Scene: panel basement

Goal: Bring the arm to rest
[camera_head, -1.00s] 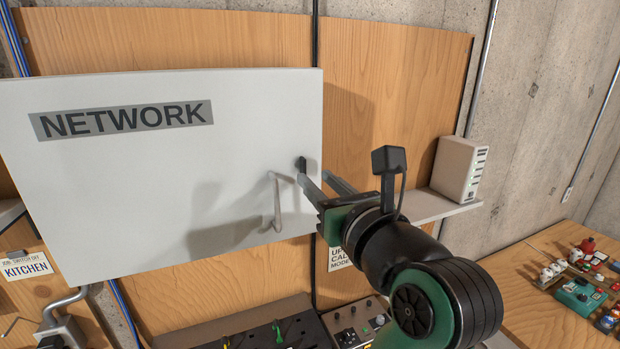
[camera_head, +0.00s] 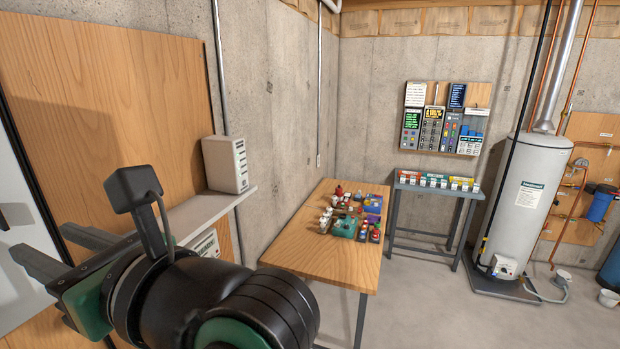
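My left gripper (camera_head: 38,240) is at the lower left of the head view, pointing left. Its two grey fingers are apart with nothing seen between them. The white cabinet door (camera_head: 12,190) shows only as a strip at the left edge, beyond the fingers. I cannot tell the exact gap between fingers and door. My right gripper is not in view.
A wooden board (camera_head: 110,90) and a shelf (camera_head: 200,215) with a white box (camera_head: 226,164) are behind the wrist. A wooden table (camera_head: 290,245) with small items, a grey stand (camera_head: 410,210) and a water heater (camera_head: 535,190) stand to the right. Open floor lies in front.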

